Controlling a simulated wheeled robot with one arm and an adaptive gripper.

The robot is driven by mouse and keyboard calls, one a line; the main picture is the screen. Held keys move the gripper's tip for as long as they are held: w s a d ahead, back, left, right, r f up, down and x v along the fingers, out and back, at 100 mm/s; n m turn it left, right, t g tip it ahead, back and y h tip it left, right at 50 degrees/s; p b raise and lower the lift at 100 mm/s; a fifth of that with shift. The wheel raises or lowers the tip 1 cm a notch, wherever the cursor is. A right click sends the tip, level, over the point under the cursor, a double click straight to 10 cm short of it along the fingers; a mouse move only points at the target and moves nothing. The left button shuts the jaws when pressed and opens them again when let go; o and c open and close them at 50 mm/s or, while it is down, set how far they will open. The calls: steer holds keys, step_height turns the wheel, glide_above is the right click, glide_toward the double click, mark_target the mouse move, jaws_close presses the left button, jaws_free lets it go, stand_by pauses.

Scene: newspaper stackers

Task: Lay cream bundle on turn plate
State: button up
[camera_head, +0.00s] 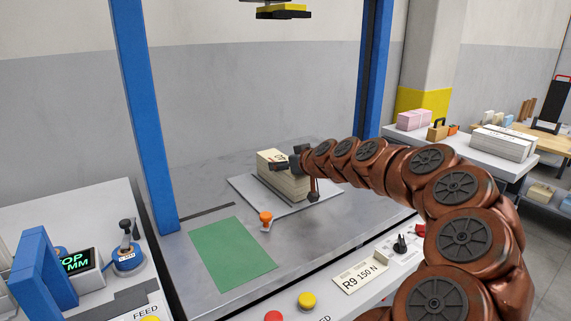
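The cream bundle (272,158) is a stack of cream sheets with dark print on top. It is on or just above the light grey square plate (240,187), which looks like the turn plate; I cannot tell whether it fully rests there. My gripper (297,177) is at the bundle's right side. One dark finger shows over the bundle's top and another hangs down at its right edge. The contact of the fingers with the bundle is too small to make out.
A green mat (231,254) and an orange knob (266,217) lie in front of the plate. Blue posts (145,110) frame the machine, with a dark and yellow head (282,12) above. A side table (465,157) at right holds a pink bundle (413,120) and a white stack (503,143).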

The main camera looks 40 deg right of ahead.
steer(key=o, duration=1.9)
steer(key=v, duration=1.2)
